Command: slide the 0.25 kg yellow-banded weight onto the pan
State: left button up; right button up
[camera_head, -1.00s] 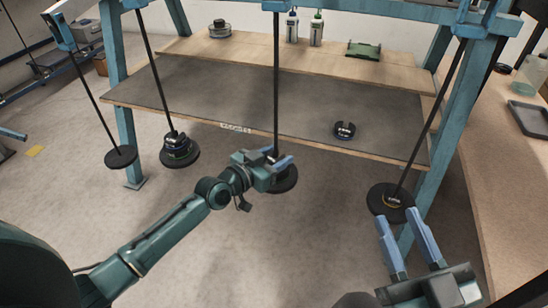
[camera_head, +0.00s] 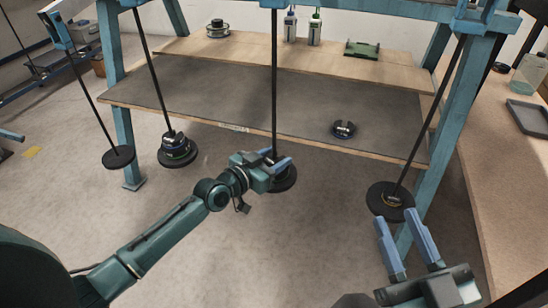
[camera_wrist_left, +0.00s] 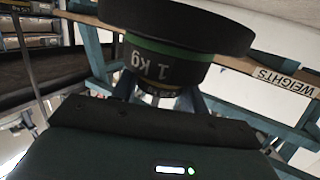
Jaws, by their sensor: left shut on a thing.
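My left gripper (camera_head: 272,172) is at the middle hanging rod (camera_head: 275,90), just above its round black pan (camera_head: 286,184). In the left wrist view, a black weight marked 1 kg with a green band (camera_wrist_left: 165,55) appears upside down against a wide black disc (camera_wrist_left: 190,18). A small yellow-banded piece (camera_wrist_left: 158,92) shows next to it, between my left fingers, which are shut on it; this looks like the yellow-banded weight. Its label is too small to read, and the fingers hide most of it. My right gripper (camera_head: 396,217) is open and empty, just in front of the right pan (camera_head: 380,203).
A slotted dark weight (camera_head: 344,130) lies on the grey mat (camera_head: 220,90). Left, stacked weights (camera_head: 175,148) hang on a rod beside a bare disc (camera_head: 118,157). Blue posts (camera_head: 450,115) flank the frame.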

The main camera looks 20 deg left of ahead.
pick_arm(q)
jog(key=o, duration=1.1)
jog(key=shift+c, duration=0.2)
jog(key=shift+p+v, duration=0.6)
jog(key=shift+v, duration=0.45)
jog(key=shift+p+v, duration=1.15)
jog(key=shift+v, duration=1.35)
jog(key=shift+s, duration=0.1)
